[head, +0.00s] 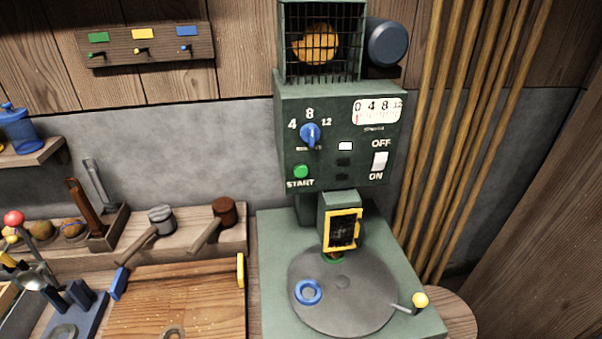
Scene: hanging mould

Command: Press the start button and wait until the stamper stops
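The green stamper machine (285,110) stands right of centre in the head view. Its round green START button (301,171) is at the lower left of the front panel, with nothing touching it. A blue dial (310,134) sits among the marks 4, 8 and 12 and seems to point near 8. The white gauge (376,110) has a red needle near 0. The stamper head (342,229), with a yellow-framed dark window, hangs over the grey round plate (345,300). A blue ring (308,292) lies on the plate's left side. My gripper is not in view.
A white switch (380,161) sits between OFF and ON; its setting is unclear. One small panel light (345,146) is white. A yellow-knobbed lever (420,300) sticks out right of the plate. Mallets (160,220) and a wooden board (180,300) lie left. Vertical pipes (450,120) stand right.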

